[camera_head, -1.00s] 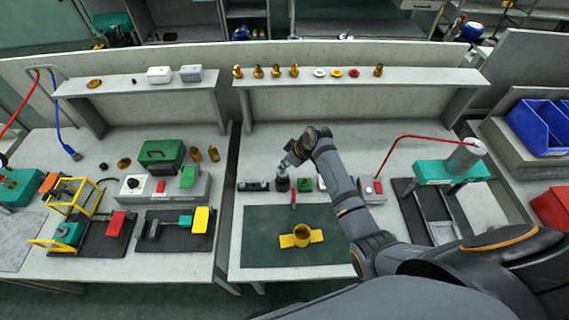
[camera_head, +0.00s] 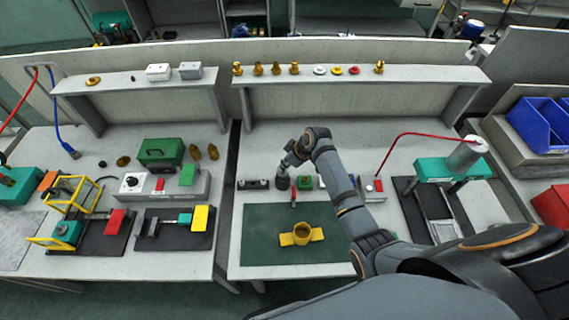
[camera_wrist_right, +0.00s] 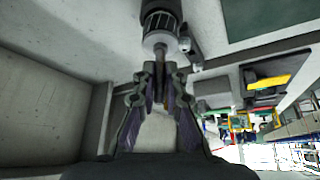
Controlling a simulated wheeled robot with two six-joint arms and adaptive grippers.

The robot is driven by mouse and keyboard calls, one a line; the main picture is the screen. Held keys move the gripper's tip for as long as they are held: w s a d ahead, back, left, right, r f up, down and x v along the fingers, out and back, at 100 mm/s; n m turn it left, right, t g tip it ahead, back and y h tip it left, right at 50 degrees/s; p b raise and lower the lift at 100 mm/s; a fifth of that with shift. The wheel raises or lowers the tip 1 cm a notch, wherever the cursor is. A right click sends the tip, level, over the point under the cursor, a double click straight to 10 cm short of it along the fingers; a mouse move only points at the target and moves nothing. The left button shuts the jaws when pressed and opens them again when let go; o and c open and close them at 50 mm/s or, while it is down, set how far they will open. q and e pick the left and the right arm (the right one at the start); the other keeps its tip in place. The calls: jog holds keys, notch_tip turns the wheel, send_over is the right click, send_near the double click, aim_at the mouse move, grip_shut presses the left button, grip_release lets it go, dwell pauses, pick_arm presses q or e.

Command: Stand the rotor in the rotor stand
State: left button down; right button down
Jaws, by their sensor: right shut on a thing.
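My right gripper (camera_head: 285,170) points down over the back of the right table, at a dark round cup-like piece (camera_head: 283,183), likely the rotor stand. In the right wrist view, the right gripper (camera_wrist_right: 160,66) is shut on the thin shaft of the rotor (camera_wrist_right: 159,25), which has a ribbed dark body with a pale end. A black cylinder (camera_wrist_right: 160,6) lies in line beyond the rotor's far end. I cannot tell whether the rotor is inside it or only touching it. My left gripper is not in view.
A yellow flanged cup (camera_head: 302,234) sits on the green mat (camera_head: 262,245) in front. A dark block (camera_head: 252,184) and a green piece (camera_head: 305,182) flank the dark cup closely.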

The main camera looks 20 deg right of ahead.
jog(key=shift+f, duration=0.4)
dwell(0.3)
jog(key=c, duration=1)
grip_release()
jog(key=shift+r, duration=0.1)
notch_tip(320, 180, up, 5)
jog(key=p, duration=0.5)
jog(key=shift+r+p, duration=0.3)
jog(key=shift+r, duration=0.6)
jog(key=shift+s+f, duration=0.1)
